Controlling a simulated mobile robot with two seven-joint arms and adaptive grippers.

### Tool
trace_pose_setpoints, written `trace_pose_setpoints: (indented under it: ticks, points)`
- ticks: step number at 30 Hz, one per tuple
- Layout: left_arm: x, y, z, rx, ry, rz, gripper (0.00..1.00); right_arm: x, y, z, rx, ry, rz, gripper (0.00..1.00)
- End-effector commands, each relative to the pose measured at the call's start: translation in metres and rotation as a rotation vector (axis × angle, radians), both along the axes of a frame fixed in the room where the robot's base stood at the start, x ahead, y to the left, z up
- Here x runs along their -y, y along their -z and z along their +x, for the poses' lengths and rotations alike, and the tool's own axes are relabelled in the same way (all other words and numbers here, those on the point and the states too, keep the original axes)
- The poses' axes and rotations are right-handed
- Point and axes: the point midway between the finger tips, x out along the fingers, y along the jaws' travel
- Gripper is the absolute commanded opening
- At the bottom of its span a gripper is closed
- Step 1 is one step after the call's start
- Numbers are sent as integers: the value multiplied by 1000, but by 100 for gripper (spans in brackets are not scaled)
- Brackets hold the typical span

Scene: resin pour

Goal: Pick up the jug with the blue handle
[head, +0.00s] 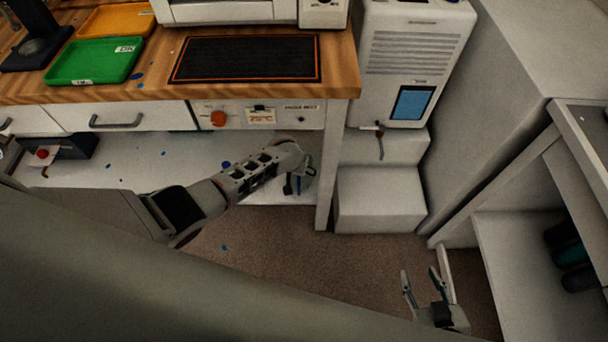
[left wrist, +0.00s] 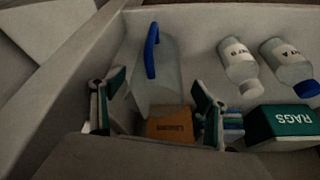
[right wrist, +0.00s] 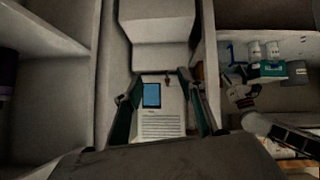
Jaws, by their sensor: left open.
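The jug (left wrist: 165,90) with a blue handle stands on the shelf in the left wrist view, clear-bodied, its handle rising at its upper left. It also shows small at the right of the right wrist view (right wrist: 231,53). My left gripper (left wrist: 157,92) is open, its fingers to either side of the jug's lower part in the picture; I see no contact. In the head view my left arm reaches under the bench, its gripper (head: 299,182) partly hidden. My right gripper (head: 421,280) is open and empty at the lower right of the head view; it also shows in the right wrist view (right wrist: 160,102).
Beside the jug are two white-labelled bottles (left wrist: 238,65), a green RAGS box (left wrist: 281,126) and an orange-brown box (left wrist: 170,125). The workbench top (head: 345,75) overhangs the left arm. A white machine (head: 410,60) stands right of the bench.

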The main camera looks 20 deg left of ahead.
Motion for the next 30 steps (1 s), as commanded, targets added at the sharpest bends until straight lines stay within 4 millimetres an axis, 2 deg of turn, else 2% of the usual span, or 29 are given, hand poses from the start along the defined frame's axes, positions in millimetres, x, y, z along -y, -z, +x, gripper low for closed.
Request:
trace_pose_setpoints:
  ticks: [1, 3, 9, 13, 18, 24, 30]
  points:
    - [0, 10, -1, -6, 1, 0, 74, 0, 7, -3, -8, -1, -1, 40]
    - [0, 17, 1, -7, 2, 1, 74, 0, 11, -5, -13, -2, -3, 40]
    - [0, 30, 8, -6, 1, -1, 74, 0, 19, -7, -20, -4, -7, 40]
    - [0, 48, 12, -11, 3, 1, 74, -1, 26, -9, -25, -8, -4, 40]
    - [0, 67, 21, -12, 2, 1, 74, -5, 22, 0, -1, -22, 2, 40]
    - [0, 70, 29, -3, 1, -1, 74, -12, 9, 10, 26, -32, 11, 40]
    - [0, 66, 31, 1, 2, -1, 74, -12, 6, 12, 31, -32, 11, 40]
